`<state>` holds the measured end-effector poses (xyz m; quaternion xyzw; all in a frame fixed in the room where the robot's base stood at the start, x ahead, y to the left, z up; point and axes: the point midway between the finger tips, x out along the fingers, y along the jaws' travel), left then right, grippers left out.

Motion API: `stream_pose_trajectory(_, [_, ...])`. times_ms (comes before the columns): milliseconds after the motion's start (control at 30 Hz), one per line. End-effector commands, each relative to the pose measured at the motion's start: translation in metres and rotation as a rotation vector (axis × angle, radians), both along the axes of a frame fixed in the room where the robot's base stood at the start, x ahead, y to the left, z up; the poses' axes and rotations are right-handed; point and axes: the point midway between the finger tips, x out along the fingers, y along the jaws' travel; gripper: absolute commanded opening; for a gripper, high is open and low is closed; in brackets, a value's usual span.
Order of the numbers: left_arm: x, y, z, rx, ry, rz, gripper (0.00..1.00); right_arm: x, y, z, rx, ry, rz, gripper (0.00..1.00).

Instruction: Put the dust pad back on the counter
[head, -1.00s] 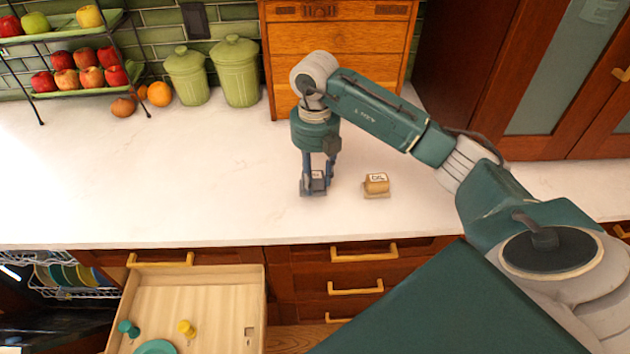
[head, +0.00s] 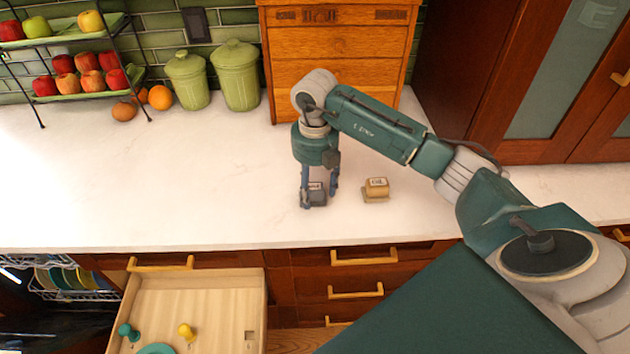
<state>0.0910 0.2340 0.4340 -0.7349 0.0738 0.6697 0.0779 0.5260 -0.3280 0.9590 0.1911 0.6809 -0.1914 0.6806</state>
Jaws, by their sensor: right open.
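A small dark grey pad (head: 316,196) with a pale label on its top rests on the white counter (head: 200,190). Its label is too small to read, so I cannot be sure that it is the dust pad. My right gripper (head: 319,193) points down over it, with its blue fingers spread apart on either side of the pad and not clamped on it. A tan pad (head: 376,190) with a label that seems to read "OIL" sits on the counter just to the right, apart from the gripper. My left gripper is not in view.
A wooden drawer cabinet (head: 335,60) stands behind my right gripper, with green canisters (head: 239,75) and a fruit rack (head: 70,60) to its left. Below the counter, an open drawer (head: 215,300) holds small teal and yellow items.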

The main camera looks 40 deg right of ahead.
Motion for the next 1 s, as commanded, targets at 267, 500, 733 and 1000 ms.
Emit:
stream_pose_trajectory(267, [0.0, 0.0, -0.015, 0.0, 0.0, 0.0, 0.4, 0.002, 0.0, 0.041, -0.001, -0.009, 0.0, 0.53])
stream_pose_trajectory(500, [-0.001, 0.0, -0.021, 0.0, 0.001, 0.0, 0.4, 0.002, -0.001, 0.095, -0.001, -0.006, -0.001, 0.53])
stream_pose_trajectory(733, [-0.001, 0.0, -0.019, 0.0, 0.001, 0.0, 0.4, 0.001, 0.0, 0.118, 0.0, -0.002, 0.001, 0.53])
stream_pose_trajectory(1000, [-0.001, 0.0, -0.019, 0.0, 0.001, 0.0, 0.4, 0.0, 0.0, 0.122, 0.001, -0.001, -0.001, 0.53])
